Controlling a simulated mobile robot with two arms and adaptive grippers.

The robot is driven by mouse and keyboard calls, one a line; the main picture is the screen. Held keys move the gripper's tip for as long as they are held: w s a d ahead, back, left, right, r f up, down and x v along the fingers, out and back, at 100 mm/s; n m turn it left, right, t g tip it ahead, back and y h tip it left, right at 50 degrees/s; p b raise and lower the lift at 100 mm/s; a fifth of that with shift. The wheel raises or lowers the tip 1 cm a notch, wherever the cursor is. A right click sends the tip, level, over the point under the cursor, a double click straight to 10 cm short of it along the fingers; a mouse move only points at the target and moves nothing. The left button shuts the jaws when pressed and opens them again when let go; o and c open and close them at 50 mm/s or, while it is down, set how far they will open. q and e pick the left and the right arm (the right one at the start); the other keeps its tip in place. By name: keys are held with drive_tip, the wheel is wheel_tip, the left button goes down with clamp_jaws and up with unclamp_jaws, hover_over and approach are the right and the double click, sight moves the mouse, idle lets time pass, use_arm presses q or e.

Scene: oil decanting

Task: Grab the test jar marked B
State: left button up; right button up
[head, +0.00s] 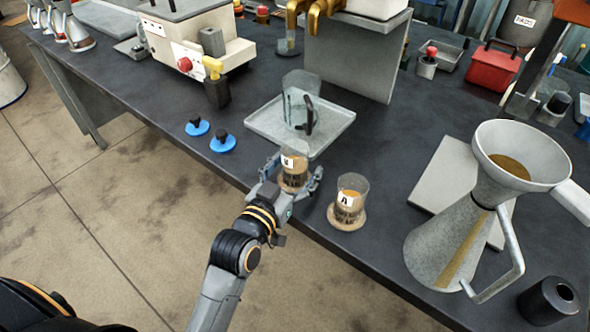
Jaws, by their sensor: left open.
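The test jar with a white label (292,165) stands near the front edge of the table, holding brown liquid; the letter on its label is too small to read surely. A second, similar test jar (350,197) with a label reading A stands to its right on a round brown base. My left gripper (296,176) is open, with its fingers on either side of the first jar. Whether the fingers touch the glass cannot be told. My right gripper is not in view.
A grey tray (262,122) with a clear jug (300,100) sits just behind the jar. Blue caps (222,142) lie to the left. A large metal can with a funnel (445,235) and a black cylinder (549,300) stand at the right.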

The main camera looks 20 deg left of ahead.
sight(284, 152)
use_arm(q)
drive_tip(key=shift+c, duration=0.5)
drive_tip(key=c, duration=1.3)
drive_tip(key=shift+r, duration=0.15)
drive_tip(key=shift+r, duration=1.1)
drive_tip(key=s+r, duration=0.1)
drive_tip(key=r, duration=0.1)
drive_tip(key=s+r, duration=0.2)
drive_tip(key=s+r+p, duration=0.1)
drive_tip(key=s+r, duration=0.1)
drive_tip(key=r, duration=0.1)
drive_tip(key=shift+s+a, duration=0.1)
drive_tip(key=shift+a, duration=0.05)
drive_tip(key=shift+s+a+r+p, duration=0.1)
drive_tip(key=shift+s+r+p, duration=0.5)
drive_tip(key=shift+s+p, duration=1.05)
drive_tip(key=shift+s+a+r+p, duration=0.15)
drive_tip(key=shift+s+r+p, duration=0.4)
drive_tip(key=shift+s+p, duration=1.05)
drive_tip(key=shift+s+a+r+p, duration=0.1)
drive_tip(key=shift+s+r+p, duration=0.75)
drive_tip(key=shift+p, duration=1.3)
